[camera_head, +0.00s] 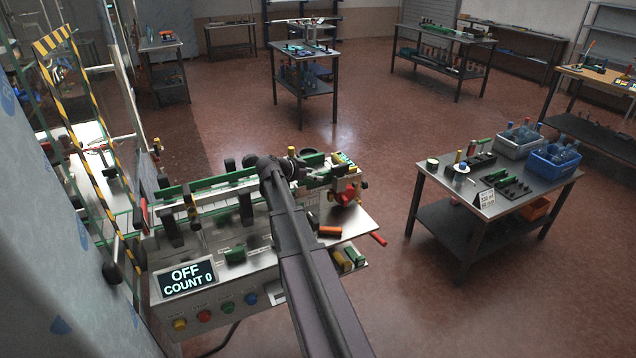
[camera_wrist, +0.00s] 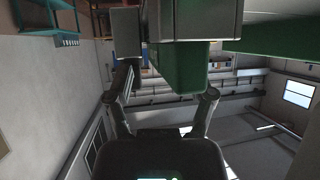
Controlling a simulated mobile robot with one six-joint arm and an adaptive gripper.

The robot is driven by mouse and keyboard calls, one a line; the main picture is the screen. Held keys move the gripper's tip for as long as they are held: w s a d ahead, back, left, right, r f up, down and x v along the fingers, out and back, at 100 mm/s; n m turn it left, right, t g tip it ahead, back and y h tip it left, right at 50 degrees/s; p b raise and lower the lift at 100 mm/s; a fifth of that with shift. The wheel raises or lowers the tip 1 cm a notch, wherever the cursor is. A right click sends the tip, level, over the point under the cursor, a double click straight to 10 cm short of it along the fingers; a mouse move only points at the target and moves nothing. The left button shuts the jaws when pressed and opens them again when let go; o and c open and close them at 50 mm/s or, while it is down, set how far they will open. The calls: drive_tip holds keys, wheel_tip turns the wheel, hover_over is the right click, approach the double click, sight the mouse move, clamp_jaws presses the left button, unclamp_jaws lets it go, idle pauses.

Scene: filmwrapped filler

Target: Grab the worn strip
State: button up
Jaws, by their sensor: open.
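The filling machine (camera_head: 225,262) stands at lower centre in the head view, with a long green-edged rail (camera_head: 215,190) along its top. I cannot tell for certain which part is the worn strip. In the wrist view a green block (camera_wrist: 180,72) under a pale grey body (camera_wrist: 195,20) is close ahead of my gripper (camera_wrist: 171,80). The two fingers are apart, one to each side of the green block in the picture. I cannot tell whether they touch it. In the head view my arm covers the middle of the machine and part of the rail.
The machine's display (camera_head: 187,278) reads OFF, COUNT 0. A red part (camera_head: 346,196) and an orange-black piece (camera_head: 330,231) are at its right end. A side table (camera_head: 520,186) at right holds a blue bin (camera_head: 556,160) and a grey bin (camera_head: 520,139). Open floor lies between.

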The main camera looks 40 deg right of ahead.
drive_tip(key=shift+b+x, duration=0.4)
drive_tip(key=shift+x, duration=0.9)
clamp_jaws()
